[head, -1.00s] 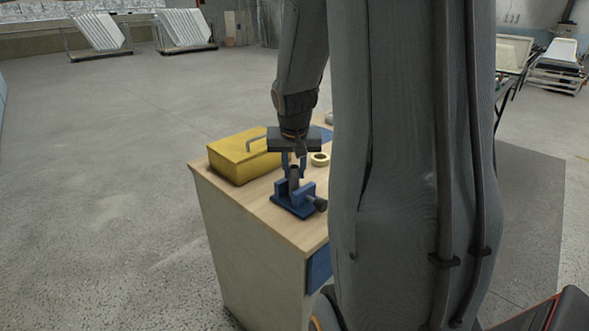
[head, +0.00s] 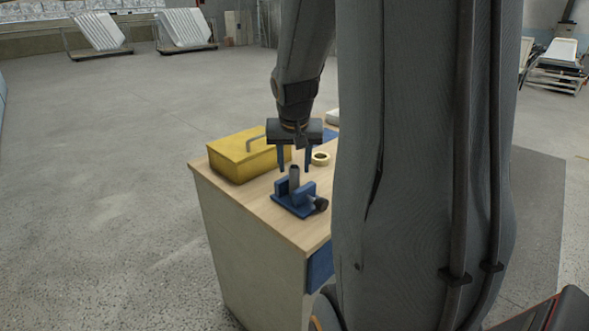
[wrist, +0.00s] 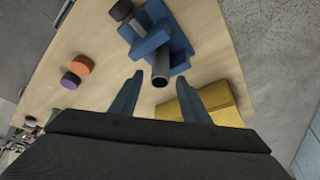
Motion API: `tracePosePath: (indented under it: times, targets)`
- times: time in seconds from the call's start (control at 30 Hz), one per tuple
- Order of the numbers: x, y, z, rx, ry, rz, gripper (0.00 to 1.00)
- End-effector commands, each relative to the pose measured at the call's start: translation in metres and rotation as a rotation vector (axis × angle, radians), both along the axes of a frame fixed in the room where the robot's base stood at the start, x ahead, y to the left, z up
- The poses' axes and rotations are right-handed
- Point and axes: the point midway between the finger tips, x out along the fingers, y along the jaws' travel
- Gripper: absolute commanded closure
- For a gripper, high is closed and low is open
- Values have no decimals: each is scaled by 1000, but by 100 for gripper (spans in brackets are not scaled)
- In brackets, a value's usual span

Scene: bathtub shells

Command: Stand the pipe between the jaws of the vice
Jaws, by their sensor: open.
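The grey pipe (head: 294,176) stands upright at the blue vice (head: 298,207), between its two jaws as seen in the head view. In the wrist view the pipe's open top end (wrist: 160,78) points toward the camera, with the vice (wrist: 152,38) behind it. My gripper (head: 294,168) is open, its two fingers spread to either side above the pipe and apart from it. In the wrist view the gripper (wrist: 157,95) fingers also stand wide apart with nothing between them. Whether the jaws touch the pipe cannot be told.
A yellow toolbox (head: 240,158) with a grey handle stands behind the vice on the wooden cabinet top (head: 262,208). A tape ring (head: 320,159) lies close to the gripper. The wrist view shows an orange roll (wrist: 83,65) and a purple one (wrist: 70,80).

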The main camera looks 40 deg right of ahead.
Motion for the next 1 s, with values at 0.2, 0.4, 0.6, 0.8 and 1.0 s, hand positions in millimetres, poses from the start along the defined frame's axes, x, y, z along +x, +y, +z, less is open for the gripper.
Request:
tracePosePath:
  times: [0.2,0.4,0.6,0.8,1.0]
  targets:
    - [-12,10,40,-1,-5,0,58]
    - [-22,17,70,-2,-4,1,58]
    - [-29,22,86,1,-1,0,58]
    - [-30,30,83,6,10,19,58]
    - [-45,116,15,51,120,249,58]
